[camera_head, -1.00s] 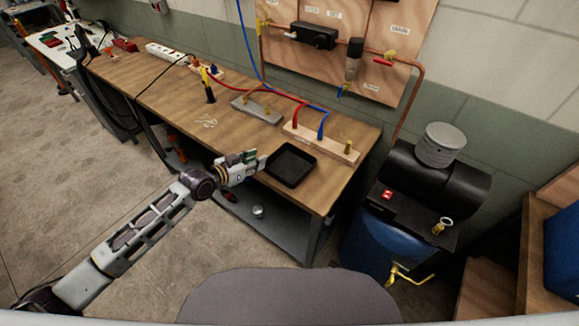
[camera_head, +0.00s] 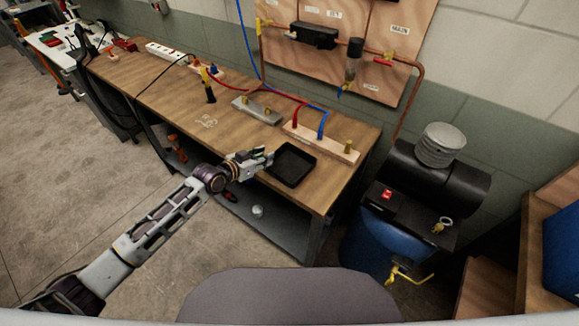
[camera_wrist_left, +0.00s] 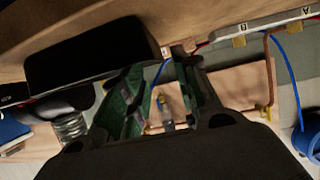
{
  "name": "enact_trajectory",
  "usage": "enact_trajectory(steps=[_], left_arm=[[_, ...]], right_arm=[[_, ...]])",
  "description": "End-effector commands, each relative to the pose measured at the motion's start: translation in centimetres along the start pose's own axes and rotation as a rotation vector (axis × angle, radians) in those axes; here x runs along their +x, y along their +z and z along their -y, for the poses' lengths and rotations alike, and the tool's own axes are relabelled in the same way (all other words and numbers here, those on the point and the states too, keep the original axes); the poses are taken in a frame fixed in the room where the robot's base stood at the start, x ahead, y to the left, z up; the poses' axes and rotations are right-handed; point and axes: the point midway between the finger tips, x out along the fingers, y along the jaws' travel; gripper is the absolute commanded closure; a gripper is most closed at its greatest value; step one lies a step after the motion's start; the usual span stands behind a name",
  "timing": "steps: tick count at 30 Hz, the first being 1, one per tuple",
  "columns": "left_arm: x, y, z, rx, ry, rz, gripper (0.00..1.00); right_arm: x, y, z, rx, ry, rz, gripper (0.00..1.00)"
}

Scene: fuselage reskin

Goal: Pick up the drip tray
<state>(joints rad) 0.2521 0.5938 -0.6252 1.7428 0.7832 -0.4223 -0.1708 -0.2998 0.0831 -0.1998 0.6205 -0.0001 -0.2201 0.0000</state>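The drip tray (camera_head: 291,166) is a black, shallow, square-rimmed tray. It lies flat on the wooden workbench near its front right end. In the left wrist view the tray (camera_wrist_left: 88,52) is a dark block at the upper left, close to the fingertips. My left gripper (camera_head: 268,157) is at the tray's left corner, over the bench's front edge. In the wrist view its green-padded fingers (camera_wrist_left: 163,68) are apart, with nothing clearly between them. Whether a finger touches the tray rim cannot be told. My right gripper is not in view.
On the workbench (camera_head: 230,140), a wooden block with red and blue hoses (camera_head: 320,143) stands just behind the tray. A grey metal block (camera_head: 257,110) is farther left. A blue drum (camera_head: 375,245) with black equipment stands right of the bench. Bench surface right of the tray is clear.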

Motion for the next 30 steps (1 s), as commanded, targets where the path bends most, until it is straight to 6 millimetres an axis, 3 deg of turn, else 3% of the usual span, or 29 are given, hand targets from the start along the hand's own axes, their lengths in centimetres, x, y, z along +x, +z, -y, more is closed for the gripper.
enact_trajectory(steps=[16, 30], left_arm=[[4.5, -0.1, -0.1, -0.001, 0.001, -0.001, 0.69], [5.1, 0.0, -0.1, 0.0, 0.001, 0.0, 0.69]], right_arm=[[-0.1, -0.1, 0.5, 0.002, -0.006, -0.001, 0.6], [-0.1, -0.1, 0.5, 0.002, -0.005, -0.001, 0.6]])
